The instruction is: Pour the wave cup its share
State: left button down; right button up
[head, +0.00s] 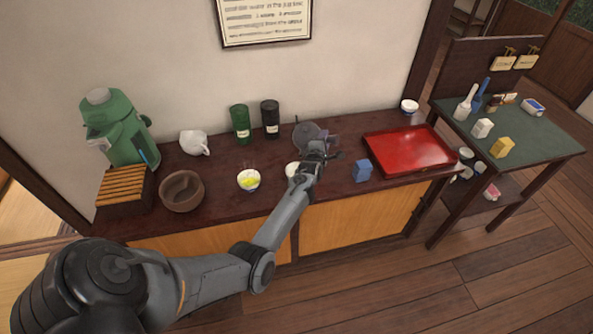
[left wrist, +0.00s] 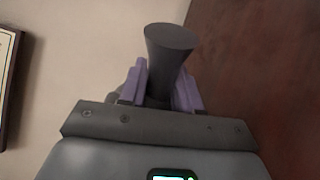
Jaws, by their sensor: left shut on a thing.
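My left gripper (head: 322,146) is shut on the handle (left wrist: 170,42) of a dark grey teapot (head: 307,134), above the counter. In the left wrist view the handle stands between the purple fingers of my left gripper (left wrist: 161,88); the teapot's body is hidden there. A cup (head: 248,185) holding something yellow-green stands on the counter, left of my gripper. A second pale cup (head: 291,169) is partly hidden behind my left wrist. The pattern on either cup is too small to tell which has waves. My right gripper is not in view.
On the counter are a red tray (head: 408,150), a blue block (head: 362,171), a brown bowl (head: 181,192), a white pitcher (head: 194,143), a green canister (head: 241,124), a black canister (head: 270,119) and a green dispenser (head: 118,128). A small white cup (head: 409,106) stands behind the tray.

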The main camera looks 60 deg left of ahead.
pick_arm(q)
jog(key=shift+s+d+r, duration=0.1)
jog(key=shift+r, duration=0.25)
jog(key=shift+s+d+r+t+y, duration=0.4)
jog(key=shift+s+d+r+t, duration=0.1)
jog(key=shift+s+r, duration=0.15)
jog(key=shift+s+d+r, duration=0.1)
jog(key=shift+r, duration=0.4)
jog(key=shift+t+y, duration=0.3)
jog(key=shift+t, duration=0.1)
jog(key=shift+w+r+t+y+b, duration=0.3)
jog(key=shift+b, duration=0.5)
jog(key=shift+r, duration=0.1)
dwell(0.5)
jog(key=shift+s+b, duration=0.1)
jog(key=shift+b, duration=0.25)
jog(key=shift+r, duration=0.15)
